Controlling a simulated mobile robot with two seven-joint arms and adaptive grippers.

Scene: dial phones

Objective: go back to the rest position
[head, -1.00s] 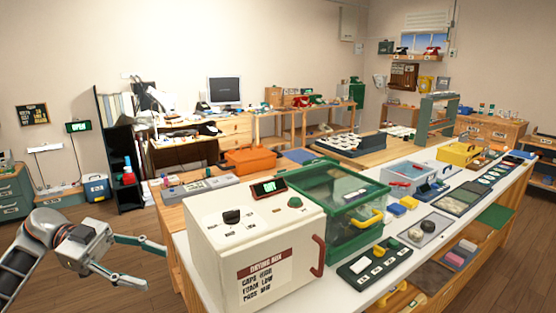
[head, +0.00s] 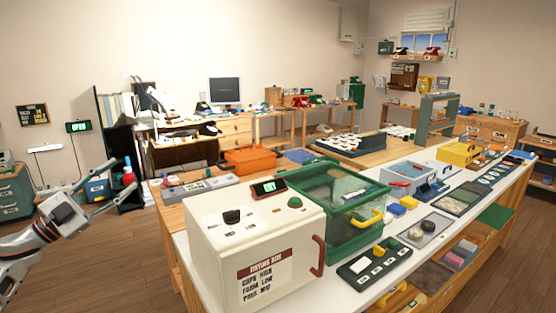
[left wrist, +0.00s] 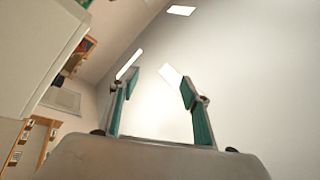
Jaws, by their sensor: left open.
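My left gripper (head: 112,182) is at the left of the head view, raised in the air left of the workbench, with its fingers spread and nothing between them. In the left wrist view, its two teal fingers (left wrist: 160,100) stand apart and empty against a pale wall and ceiling. My right gripper is not in view.
A green-framed clear bin (head: 340,205) stands behind the drying box. A tray of buttons (head: 374,260) lies on the white bench top (head: 400,283). A black shelf (head: 124,165) stands behind my left gripper. The wooden floor (head: 120,270) left of the bench is open.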

